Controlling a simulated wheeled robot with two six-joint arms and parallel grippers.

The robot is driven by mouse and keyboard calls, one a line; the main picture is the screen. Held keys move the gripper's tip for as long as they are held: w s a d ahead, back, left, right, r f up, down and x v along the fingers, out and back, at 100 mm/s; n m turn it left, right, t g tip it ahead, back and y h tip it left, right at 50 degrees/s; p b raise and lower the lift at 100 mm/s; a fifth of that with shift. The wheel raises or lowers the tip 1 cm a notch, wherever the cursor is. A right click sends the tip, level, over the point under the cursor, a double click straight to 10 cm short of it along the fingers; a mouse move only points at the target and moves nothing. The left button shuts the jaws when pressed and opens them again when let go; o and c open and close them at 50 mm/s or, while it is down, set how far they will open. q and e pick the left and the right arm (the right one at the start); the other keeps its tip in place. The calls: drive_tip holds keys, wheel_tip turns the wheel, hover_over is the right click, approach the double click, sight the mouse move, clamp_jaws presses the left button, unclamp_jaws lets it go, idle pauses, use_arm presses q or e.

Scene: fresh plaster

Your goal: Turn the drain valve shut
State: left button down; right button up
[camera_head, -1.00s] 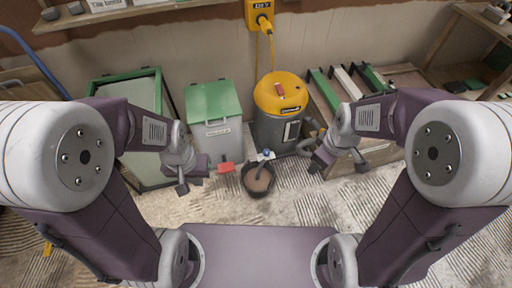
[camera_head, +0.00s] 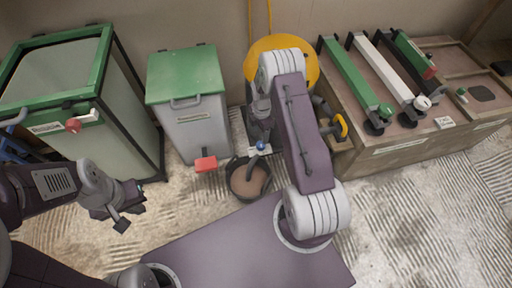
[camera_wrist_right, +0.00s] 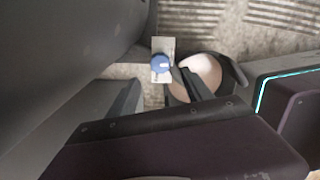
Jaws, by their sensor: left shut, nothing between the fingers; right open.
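The drain valve's blue knob (camera_head: 261,146) sits on a pale plate low in front of the yellow-topped vacuum (camera_head: 309,66), beside a dark bucket (camera_head: 235,185). In the right wrist view the knob (camera_wrist_right: 160,64) shows a white mark and stands clear in front of the fingers. My right gripper (camera_wrist_right: 183,84) is open, close to the knob; I see no contact. In the head view my right arm hides much of the vacuum and part of that gripper. My left gripper (camera_head: 124,218) is shut and empty, well left of the bucket.
A grey bin with a green lid (camera_head: 187,74) and a red handle (camera_head: 205,164) stands left of the bucket. A green-framed tank (camera_head: 130,75) is further left. A wooden bench (camera_head: 400,150) with levers stands right. Textured floor is open at lower right.

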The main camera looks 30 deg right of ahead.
sight(261, 144)
wheel_tip(261, 144, down, 9)
drive_tip(key=b, duration=0.6)
drive_tip(key=shift+b, duration=0.3)
drive_tip(key=shift+r, duration=0.1)
